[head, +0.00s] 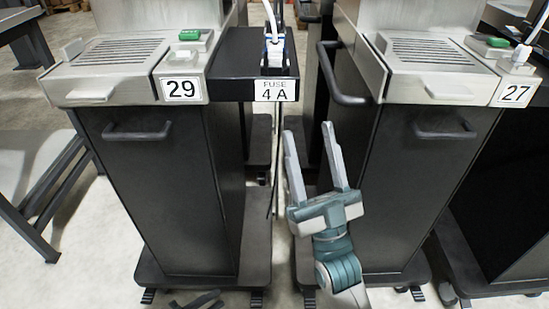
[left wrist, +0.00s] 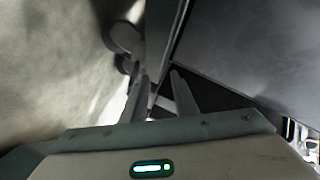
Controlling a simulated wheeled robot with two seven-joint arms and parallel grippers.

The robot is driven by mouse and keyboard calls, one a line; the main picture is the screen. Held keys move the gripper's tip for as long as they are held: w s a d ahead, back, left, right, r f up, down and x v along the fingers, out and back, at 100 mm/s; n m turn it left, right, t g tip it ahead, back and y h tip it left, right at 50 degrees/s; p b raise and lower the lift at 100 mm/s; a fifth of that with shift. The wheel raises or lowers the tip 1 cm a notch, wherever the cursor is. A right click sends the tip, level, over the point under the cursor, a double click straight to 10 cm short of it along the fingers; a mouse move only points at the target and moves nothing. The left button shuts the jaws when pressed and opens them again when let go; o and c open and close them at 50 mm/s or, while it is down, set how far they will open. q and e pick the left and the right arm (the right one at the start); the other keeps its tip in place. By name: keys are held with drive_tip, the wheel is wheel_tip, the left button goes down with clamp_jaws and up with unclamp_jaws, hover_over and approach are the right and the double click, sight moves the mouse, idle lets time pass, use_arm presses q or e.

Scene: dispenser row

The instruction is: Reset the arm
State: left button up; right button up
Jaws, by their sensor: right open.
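My right gripper (head: 315,160) is in the middle of the head view, with its arm coming up from the lower right. Its two grey fingers point up and stand apart with nothing between them. It is in front of the gap beside the right dispenser cabinet, below the black shelf. My left gripper (left wrist: 157,95) shows in the left wrist view with its fingers apart and nothing seen between them. A dark grey panel is close to its right. In the head view I cannot clearly make out the left gripper; a small dark shape at the bottom edge is unclear.
Dispenser 29 (head: 115,75) stands on the left and dispenser 27 (head: 430,70) on the right, both on wheeled dark cabinets. Between them a black shelf (head: 235,62) carries a "FUSE 4 A" label (head: 276,90). A dark metal frame (head: 50,190) stands at far left, with bare floor near it.

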drive_tip(key=w+f+g+h+p, duration=0.3)
drive_tip(key=w+f+g+p, duration=0.4)
drive_tip(key=f, duration=0.6)
use_arm(q)
drive_tip(key=s+r+n+y+p, duration=0.4)
drive_tip(key=r+n+y+p, duration=0.3)
drive_tip(key=n+p, duration=0.3)
use_arm(e)
wheel_tip(320, 180, down, 15)
drive_tip(key=s+d+m+g+h+b, duration=0.1)
drive_tip(key=s+d+g+h, duration=0.2)
drive_tip(key=g, duration=0.1)
use_arm(q)
drive_tip(key=s+r+n+g+y+p, duration=0.3)
drive_tip(key=s+n+g+p, duration=0.2)
drive_tip(key=s+n+p, duration=0.4)
drive_tip(key=s+p, duration=0.3)
drive_tip(key=s, duration=0.2)
use_arm(e)
drive_tip(key=s+d+f+g+h, duration=0.1)
drive_tip(key=s+d+f+g, duration=0.2)
drive_tip(key=s+f, duration=0.3)
drive_tip(key=s+d+f+g+h, duration=0.1)
drive_tip(key=s+d+f+g, duration=0.2)
drive_tip(key=s+f, duration=0.4)
drive_tip(key=s+d+f+m+g+h, duration=0.1)
drive_tip(key=s+d+f+g, duration=0.3)
drive_tip(key=s, duration=1)
wheel_tip(320, 180, down, 3)
drive_tip(key=shift+r, duration=0.15)
